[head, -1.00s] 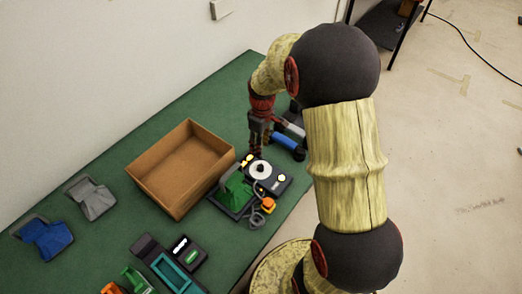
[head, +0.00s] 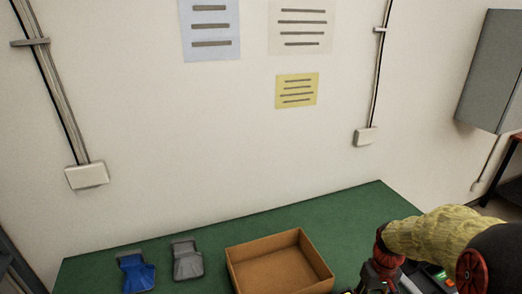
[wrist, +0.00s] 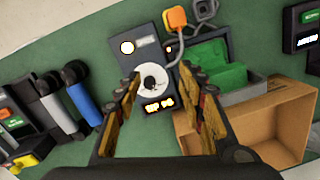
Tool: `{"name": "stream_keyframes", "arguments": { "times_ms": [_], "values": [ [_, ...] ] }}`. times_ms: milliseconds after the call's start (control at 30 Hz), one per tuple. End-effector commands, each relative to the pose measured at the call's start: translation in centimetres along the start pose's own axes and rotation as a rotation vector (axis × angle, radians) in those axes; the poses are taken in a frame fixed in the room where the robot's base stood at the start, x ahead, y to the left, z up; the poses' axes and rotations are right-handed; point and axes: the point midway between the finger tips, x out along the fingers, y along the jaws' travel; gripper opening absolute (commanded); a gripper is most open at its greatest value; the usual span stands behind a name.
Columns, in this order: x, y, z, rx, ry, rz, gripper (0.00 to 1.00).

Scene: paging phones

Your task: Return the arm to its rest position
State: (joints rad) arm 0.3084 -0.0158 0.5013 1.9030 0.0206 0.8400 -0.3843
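My gripper (wrist: 160,98) is open in the wrist view, its two fingers spread wide with nothing held between them. It points down above the table, over a dark device with a round white dial (wrist: 152,80); the dial shows between the fingers. In the head view my gripper (head: 376,276) is at the lower right, to the right of the brown box, partly cut off by the frame edge. My yellow arm (head: 435,236) reaches in from the right edge. Most of the arm is out of view.
The open brown box (head: 280,262) stands on the green table (head: 345,208); it shows right of the fingers in the wrist view (wrist: 285,112). A blue holder (head: 136,272) and a grey holder (head: 187,260) sit left. A green block (wrist: 215,68) and blue cylinder (wrist: 87,105) lie near my gripper.

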Motion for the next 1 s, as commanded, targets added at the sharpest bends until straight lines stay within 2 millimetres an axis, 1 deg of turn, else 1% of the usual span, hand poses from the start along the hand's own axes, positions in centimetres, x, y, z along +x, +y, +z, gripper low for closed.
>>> {"name": "stream_keyframes", "arguments": {
  "times_ms": [33, 167, 333, 400, 600, 700, 800, 900, 1000],
  "values": [
    [-1.2, -0.8, 0.8, 0.027, 0.013, 0.007, 0.40],
    [-4.1, -2.6, 3.0, 0.101, 0.048, 0.021, 0.40],
    [-8.4, -5.7, 6.4, 0.173, 0.134, 0.043, 0.40],
    [-10.1, -7.2, 8.0, 0.189, 0.183, 0.050, 0.40],
    [-14.1, -10.7, 12.4, 0.172, 0.343, 0.060, 0.40],
    [-15.8, -12.1, 13.8, 0.129, 0.427, 0.063, 0.40],
    [-17.4, -13.1, 14.7, 0.095, 0.499, 0.063, 0.40],
    [-18.9, -13.8, 14.9, 0.070, 0.553, 0.061, 0.40],
    [-19.4, -14.2, 15.1, 0.054, 0.571, 0.059, 0.40]
  ]
}}
